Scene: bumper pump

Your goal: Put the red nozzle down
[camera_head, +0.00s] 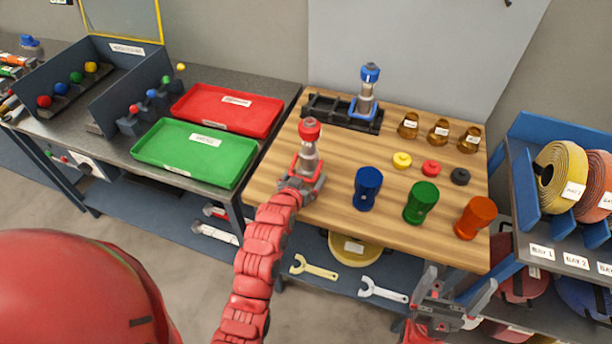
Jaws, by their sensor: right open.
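The red nozzle (309,151) has a red cap, a metallic body and a red handle. It is upright over the left part of the wooden tabletop (334,247). My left gripper (303,181) is at its lower end and appears shut on it; the fingers and the nozzle's base are partly hidden. I cannot tell whether the nozzle touches the wood. A similar blue nozzle (368,78) stands upright at the black rack (325,110) at the back. My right gripper (455,291) is open and empty, in front of the table's right front edge.
Blue (367,188), green (421,202) and orange (475,217) cups stand toward the front right. Small coloured discs (431,168) and amber pieces (438,131) are behind them. Red (228,108) and green (195,151) trays lie left. A spool shelf (535,212) borders the right.

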